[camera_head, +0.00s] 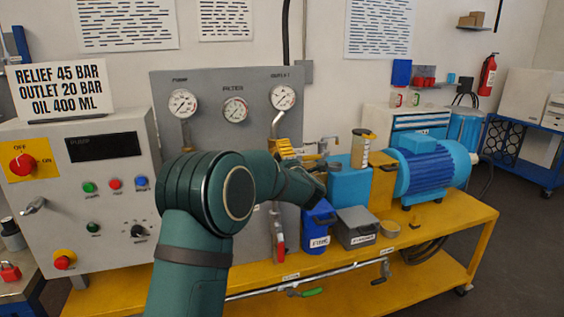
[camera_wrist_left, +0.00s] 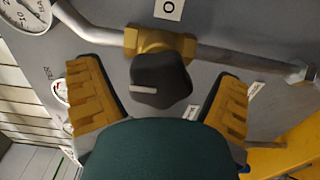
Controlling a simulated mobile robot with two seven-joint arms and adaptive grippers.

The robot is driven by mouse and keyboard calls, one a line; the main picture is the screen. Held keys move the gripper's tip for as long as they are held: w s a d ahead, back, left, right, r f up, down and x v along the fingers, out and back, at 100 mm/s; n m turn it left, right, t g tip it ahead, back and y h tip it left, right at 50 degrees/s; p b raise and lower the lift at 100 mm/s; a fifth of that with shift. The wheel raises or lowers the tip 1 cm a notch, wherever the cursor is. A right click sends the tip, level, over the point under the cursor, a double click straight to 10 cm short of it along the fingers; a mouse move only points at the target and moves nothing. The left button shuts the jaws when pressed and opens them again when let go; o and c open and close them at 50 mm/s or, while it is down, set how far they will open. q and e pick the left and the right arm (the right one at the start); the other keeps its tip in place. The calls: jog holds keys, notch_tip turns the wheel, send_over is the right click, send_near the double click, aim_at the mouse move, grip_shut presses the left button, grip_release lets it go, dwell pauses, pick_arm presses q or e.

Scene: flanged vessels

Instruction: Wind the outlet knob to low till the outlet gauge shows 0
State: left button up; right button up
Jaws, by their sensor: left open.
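The outlet gauge (camera_head: 283,97) is the round white dial at the top right of the grey panel in the head view; its needle is too small to read. In the wrist view a black knob (camera_wrist_left: 160,80) with a white pointer mark sits on a brass valve body on a pipe. My left gripper (camera_wrist_left: 160,100) is open, with one yellow-padded finger on each side of the knob and a visible gap to both. In the head view the left gripper (camera_head: 284,148) is below the outlet gauge, and my arm hides part of the panel. My right gripper is not in view.
The pump gauge (camera_head: 182,103) and filter gauge (camera_head: 235,110) are left on the panel (camera_head: 212,82). A sign (camera_head: 60,88) reads outlet 20 bar. A pipe (camera_wrist_left: 245,54) runs beside the knob.

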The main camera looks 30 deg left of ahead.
pick_arm(q)
jog(key=v, duration=1.2)
jog(key=s+d+f+m+h, duration=0.1)
jog(key=d+f+m+h, duration=0.35)
jog(key=f, duration=0.45)
jog(key=s+d+f+m+h, duration=0.1)
jog(key=d+f+m+h, duration=0.2)
jog(key=f+m, duration=0.4)
jog(key=s+d+f+m+h, duration=0.1)
jog(key=d+f+m+h, duration=0.25)
jog(key=f, duration=0.65)
jog(key=s+d+f+m+g+h, duration=0.3)
jog(key=s+d+f+m+g, duration=0.2)
jog(key=s+f, duration=0.3)
jog(key=s+d+f+m+g+h, duration=0.3)
jog(key=s+d+f+m, duration=0.3)
jog(key=s, duration=1)
notch_tip(320, 180, down, 4)
jog(key=shift+s+d+r+g+h, duration=0.2)
jog(key=shift+d+g+h, duration=0.1)
jog(key=shift+d+g, duration=0.6)
